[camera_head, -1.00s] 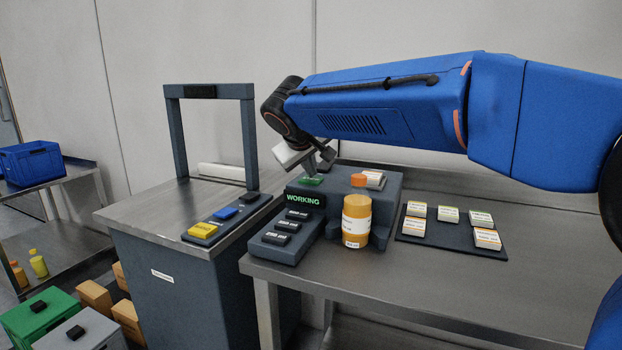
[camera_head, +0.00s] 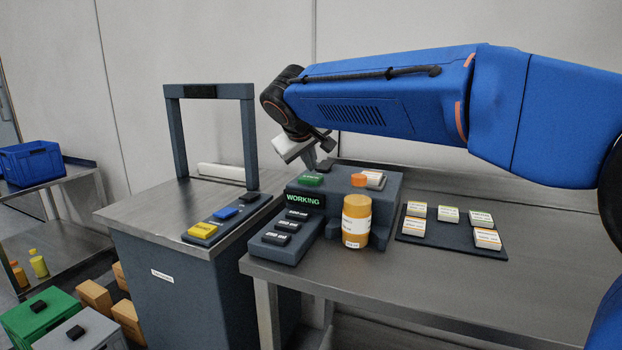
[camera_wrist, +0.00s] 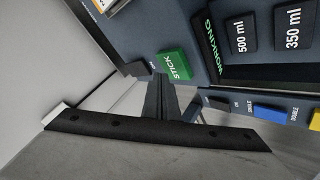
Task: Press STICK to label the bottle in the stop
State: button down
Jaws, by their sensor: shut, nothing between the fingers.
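The green STICK button (camera_head: 312,179) is on top of the grey labelling machine (camera_head: 372,205). It also shows, with its word readable, in the wrist view (camera_wrist: 174,65). My gripper (camera_head: 312,166) is shut and empty, just above and behind the button, apart from it. Its fingers also show in the wrist view (camera_wrist: 160,98), beside the button. The orange bottle (camera_head: 356,221) with an orange cap and a white label stands upright in the stop at the machine's front. The display (camera_head: 304,199) reads WORKING in green.
A dark key block (camera_head: 285,239) with several black buttons sits left of the bottle. A dark mat (camera_head: 452,241) with several label stacks lies to the right. On the left bench are yellow (camera_head: 202,229) and blue (camera_head: 225,213) buttons, near a grey frame (camera_head: 249,135).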

aim_at(310, 179)
jog(key=shift+r, duration=2.45)
